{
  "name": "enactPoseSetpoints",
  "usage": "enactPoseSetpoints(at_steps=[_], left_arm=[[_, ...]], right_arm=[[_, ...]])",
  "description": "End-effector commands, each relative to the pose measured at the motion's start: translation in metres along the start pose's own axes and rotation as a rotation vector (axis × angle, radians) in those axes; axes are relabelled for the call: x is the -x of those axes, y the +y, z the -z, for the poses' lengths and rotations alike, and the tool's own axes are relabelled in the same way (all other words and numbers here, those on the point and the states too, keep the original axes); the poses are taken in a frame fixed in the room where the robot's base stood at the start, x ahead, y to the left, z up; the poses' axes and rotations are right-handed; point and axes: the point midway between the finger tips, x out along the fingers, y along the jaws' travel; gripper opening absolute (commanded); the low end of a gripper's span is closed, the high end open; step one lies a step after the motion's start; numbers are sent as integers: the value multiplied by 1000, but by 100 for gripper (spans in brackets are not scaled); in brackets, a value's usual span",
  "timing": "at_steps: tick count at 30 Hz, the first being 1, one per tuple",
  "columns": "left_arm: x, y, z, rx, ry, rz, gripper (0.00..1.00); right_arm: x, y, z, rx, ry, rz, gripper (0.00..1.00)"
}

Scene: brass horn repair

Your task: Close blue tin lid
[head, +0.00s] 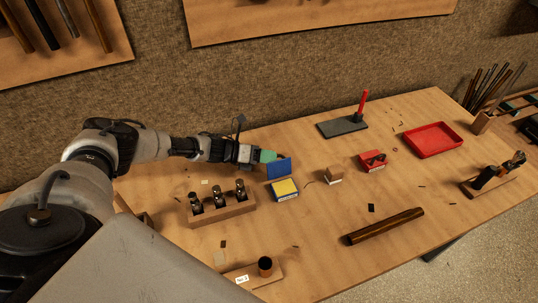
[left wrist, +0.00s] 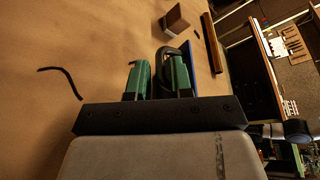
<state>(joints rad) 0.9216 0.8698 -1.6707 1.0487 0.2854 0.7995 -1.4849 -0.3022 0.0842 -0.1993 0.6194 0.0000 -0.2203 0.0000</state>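The blue tin (head: 285,196) sits on the workbench in the head view, with a yellow inside or content showing. Its blue lid (head: 279,169) stands up, open, at the tin's back edge. My left gripper (head: 268,156) is behind the raised lid, on the wall side. I cannot tell whether it touches the lid. In the left wrist view its two green fingers (left wrist: 158,78) stand apart, with a dark curved shape by them and no clear object held. The blue lid (left wrist: 214,45) shows there as a thin strip right of the fingers. My right gripper is not in view.
A wooden holder (head: 222,211) with several dark pieces stands left of the tin. A small wood block (head: 334,175) and a red box (head: 372,162) are to its right. A red tray (head: 432,139) and a dark rod (head: 386,226) lie farther right. Small scraps are scattered about.

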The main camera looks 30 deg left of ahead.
Motion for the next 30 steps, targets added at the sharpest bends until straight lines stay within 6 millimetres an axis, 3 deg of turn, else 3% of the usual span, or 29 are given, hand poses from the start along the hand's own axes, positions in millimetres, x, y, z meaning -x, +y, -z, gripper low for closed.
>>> enactPoseSetpoints(at_steps=[10,14,30], left_arm=[[-4,0,0,1,0,-1,20],[-4,0,0,1,0,-1,0],[-3,-5,0,-52,-1,-23,0]], right_arm=[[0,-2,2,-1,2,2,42],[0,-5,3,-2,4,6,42],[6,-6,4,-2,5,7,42]])
